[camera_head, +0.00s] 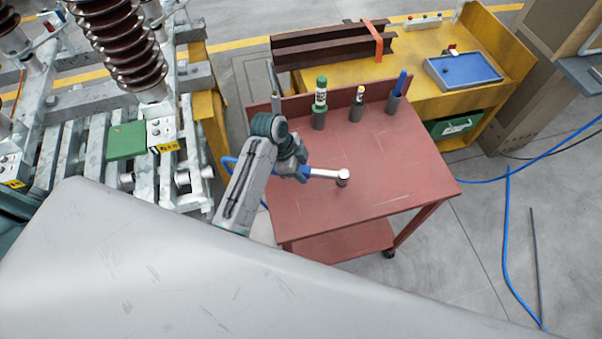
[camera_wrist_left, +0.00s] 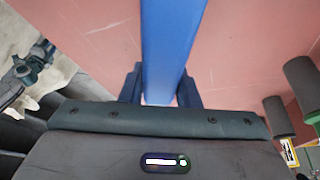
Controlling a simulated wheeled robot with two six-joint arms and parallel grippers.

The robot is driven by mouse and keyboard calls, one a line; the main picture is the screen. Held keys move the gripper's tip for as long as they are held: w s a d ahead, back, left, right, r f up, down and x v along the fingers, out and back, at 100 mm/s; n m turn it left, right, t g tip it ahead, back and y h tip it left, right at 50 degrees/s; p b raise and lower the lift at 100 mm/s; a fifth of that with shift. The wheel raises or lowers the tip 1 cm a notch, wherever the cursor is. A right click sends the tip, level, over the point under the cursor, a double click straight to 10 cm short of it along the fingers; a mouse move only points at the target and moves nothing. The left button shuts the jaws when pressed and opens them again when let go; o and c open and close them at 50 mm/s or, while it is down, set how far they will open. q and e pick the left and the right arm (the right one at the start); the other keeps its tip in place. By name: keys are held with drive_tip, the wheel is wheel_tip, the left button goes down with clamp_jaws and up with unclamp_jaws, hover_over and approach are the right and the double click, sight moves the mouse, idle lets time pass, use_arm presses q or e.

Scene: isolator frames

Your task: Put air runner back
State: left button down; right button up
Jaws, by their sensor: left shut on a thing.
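The air runner is a tool with a silver shaft and round head (camera_head: 343,177) and a blue handle (camera_wrist_left: 172,40). My left gripper (camera_head: 303,173) is shut on the blue handle, and its two dark fingers (camera_wrist_left: 160,95) sit on either side of it in the left wrist view. The tool points right, over the middle of the red cart top (camera_head: 400,185). I cannot tell whether its head touches the cart. My right gripper is not in view.
Behind stands a yellow bench with a blue tray (camera_head: 463,69). Metal framework with insulators (camera_head: 120,45) is at left. The cart's right side is clear.

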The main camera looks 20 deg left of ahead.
use_arm(q)
wheel_tip(320, 180, down, 3)
drive_tip(key=shift+r+p, duration=0.15)
drive_tip(key=shift+p, duration=0.5)
drive_tip(key=shift+f, duration=0.2)
drive_tip(key=c, duration=1.1)
unclamp_jaws()
drive_tip(key=shift+s+f, duration=0.1)
drive_tip(key=b+v, duration=0.2)
drive_tip(key=v, duration=0.9)
drive_tip(key=shift+a+r+b, duration=0.2)
drive_tip(key=shift+r+b, duration=0.05)
drive_tip(key=shift+b, duration=0.05)
drive_tip(key=shift+r, duration=0.3)
